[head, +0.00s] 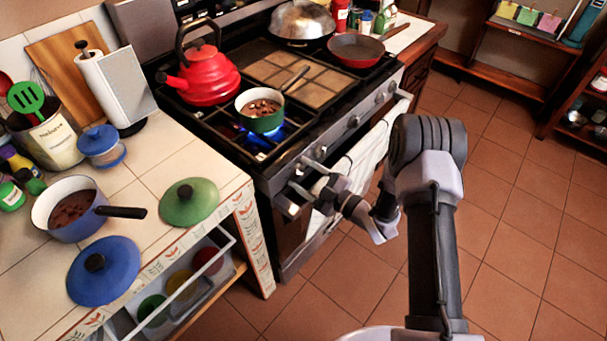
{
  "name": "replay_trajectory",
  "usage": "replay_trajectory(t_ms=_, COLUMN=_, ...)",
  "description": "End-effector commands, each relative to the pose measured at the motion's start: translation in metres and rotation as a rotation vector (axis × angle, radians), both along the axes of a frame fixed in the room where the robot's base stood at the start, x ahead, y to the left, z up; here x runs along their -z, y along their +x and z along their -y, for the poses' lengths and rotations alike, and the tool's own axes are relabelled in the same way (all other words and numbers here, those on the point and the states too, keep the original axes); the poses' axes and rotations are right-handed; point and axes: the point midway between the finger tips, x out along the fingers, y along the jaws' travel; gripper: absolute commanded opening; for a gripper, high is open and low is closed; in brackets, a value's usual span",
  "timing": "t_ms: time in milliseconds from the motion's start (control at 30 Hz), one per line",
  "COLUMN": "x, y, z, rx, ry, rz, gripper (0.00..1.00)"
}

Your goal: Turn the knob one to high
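The stove (270,172) has a row of metal knobs along its front panel. One knob (320,151) is near the left end, and others (353,121) sit farther right along the panel. My gripper (301,180) is at the left end of the panel, close to the leftmost knob area. The gripper partly hides that area, so I cannot tell whether it touches a knob or how wide its fingers are. A blue flame (262,133) burns under a small green pot (262,122) on the front left burner.
A red kettle (208,80) and a red pan (355,50) stand on the stove. A white towel (372,150) hangs on the oven front. The tiled counter (150,190) at left holds a blue pot (78,215) and lids. The floor at right is clear.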

Motion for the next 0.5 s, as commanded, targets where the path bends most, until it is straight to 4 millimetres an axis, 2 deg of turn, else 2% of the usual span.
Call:
replay_trajectory(t_ms=333, x=-0.001, y=-0.001, z=0.002, rx=0.0, ry=0.0, rz=0.002, gripper=0.64)
replay_trajectory(t_ms=500, x=-0.003, y=-0.016, z=0.023, rx=0.005, ry=0.0, rz=-0.001, gripper=0.64)
